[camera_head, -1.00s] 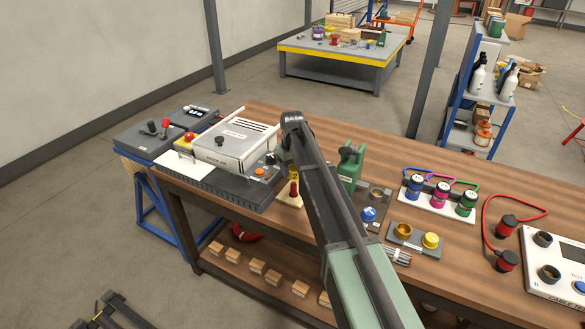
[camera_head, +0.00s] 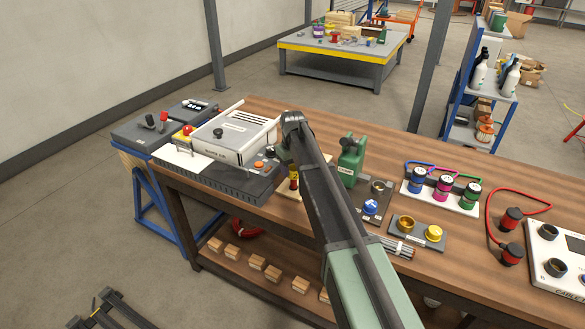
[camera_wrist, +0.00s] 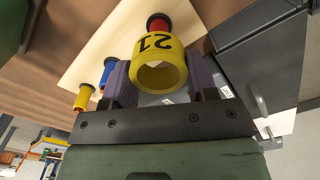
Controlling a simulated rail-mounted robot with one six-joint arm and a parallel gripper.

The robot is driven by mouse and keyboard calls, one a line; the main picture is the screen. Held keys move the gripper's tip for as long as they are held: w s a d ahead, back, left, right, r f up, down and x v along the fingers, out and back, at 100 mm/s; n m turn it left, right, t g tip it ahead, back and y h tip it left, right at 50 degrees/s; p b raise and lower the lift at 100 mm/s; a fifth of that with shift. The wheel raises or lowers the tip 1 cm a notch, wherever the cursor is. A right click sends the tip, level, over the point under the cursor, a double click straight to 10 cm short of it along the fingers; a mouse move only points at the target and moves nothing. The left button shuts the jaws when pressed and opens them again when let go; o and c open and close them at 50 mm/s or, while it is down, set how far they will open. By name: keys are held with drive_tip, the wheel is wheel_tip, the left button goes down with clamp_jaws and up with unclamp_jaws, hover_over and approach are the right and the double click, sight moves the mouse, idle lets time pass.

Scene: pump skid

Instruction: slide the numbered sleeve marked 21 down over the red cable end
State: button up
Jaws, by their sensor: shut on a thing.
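The yellow sleeve (camera_wrist: 158,66) marked 21 sits between the two fingers of my gripper (camera_wrist: 161,84), which is shut on it. The red cable end (camera_wrist: 158,24) stands on a pale board (camera_wrist: 105,42), just beyond the sleeve's far rim in the wrist view. The sleeve looks roughly in line with it and hides its tip. I cannot tell whether the tip is inside. In the head view the sleeve (camera_head: 294,169) shows directly above the red cable end (camera_head: 294,183), beside my arm, which hides most of the gripper.
A blue post (camera_wrist: 106,72) and a yellow post (camera_wrist: 83,97) stand on the board near one finger. The white and grey unit (camera_head: 235,137) is close on the left.

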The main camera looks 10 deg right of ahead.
sight(293, 179)
drive_tip(key=shift+f, duration=0.15)
drive_tip(key=shift+f+b, duration=2.15)
drive_tip(key=shift+b, duration=0.15)
drive_tip(key=shift+f, duration=0.15)
drive_tip(key=o, duration=0.8)
drive_tip(key=shift+o, duration=0.2)
